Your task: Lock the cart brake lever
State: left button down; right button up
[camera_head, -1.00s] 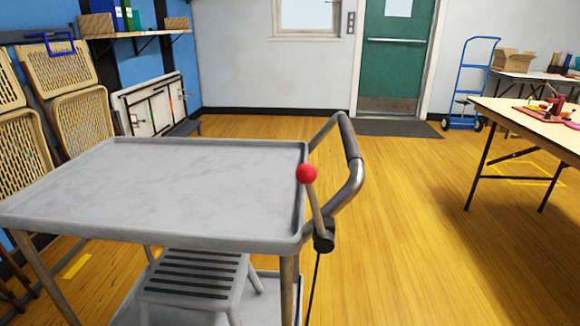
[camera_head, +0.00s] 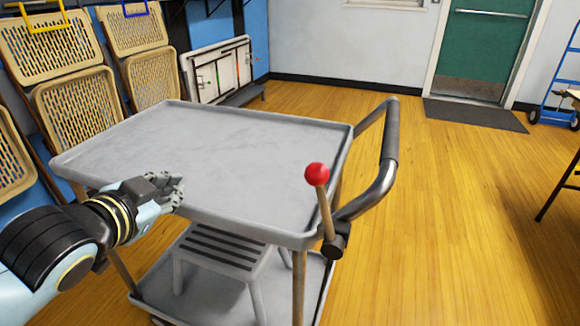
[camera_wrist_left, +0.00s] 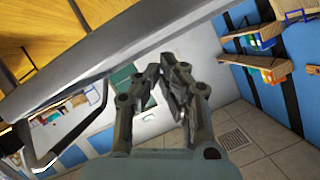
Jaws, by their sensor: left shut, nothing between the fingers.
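The brake lever (camera_head: 325,210) is a thin rod with a red ball knob (camera_head: 317,174) on top. It stands nearly upright, tilted slightly left, from a dark pivot at the front right corner of the grey cart (camera_head: 215,150), beside the push handle (camera_head: 391,150). My left gripper (camera_head: 175,187) is at the cart's front left edge, well left of the lever, shut and empty. In the left wrist view its fingers (camera_wrist_left: 170,75) come together with nothing between them. The lever cannot be made out in that view. My right gripper is not in view.
A grey step stool (camera_head: 225,250) stands on the cart's lower shelf (camera_head: 200,300). Folded tan chairs (camera_head: 75,100) lean along the left wall. The cart's top is bare. Open wooden floor (camera_head: 440,210) lies right of the cart.

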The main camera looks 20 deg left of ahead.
pick_arm(q)
jog(key=w+d+r+m+t+h, duration=0.55)
jog(key=r+m+h, duration=0.25)
jog(key=m+h, duration=0.45)
jog(key=s+d+f+m+g+h, duration=0.1)
jog(key=s+f+m+g+h, duration=0.1)
jog(key=s+m+g+h, duration=0.7)
jog(key=m+g, duration=0.6)
jog(key=m, duration=0.1)
jog(key=shift+s+g, duration=0.2)
jog(key=shift+g, duration=0.15)
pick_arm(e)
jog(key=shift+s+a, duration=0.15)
pick_arm(q)
jog(key=shift+d, duration=0.1)
jog(key=p, duration=0.2)
send_near(323, 211)
notch_tip(323, 211, up, 6)
jog(key=w+d, duration=0.1)
jog(key=d, duration=0.2)
jog(key=shift+w+d+r, duration=0.1)
jog(key=shift+w+d, duration=0.25)
jog(key=shift+d, duration=0.35)
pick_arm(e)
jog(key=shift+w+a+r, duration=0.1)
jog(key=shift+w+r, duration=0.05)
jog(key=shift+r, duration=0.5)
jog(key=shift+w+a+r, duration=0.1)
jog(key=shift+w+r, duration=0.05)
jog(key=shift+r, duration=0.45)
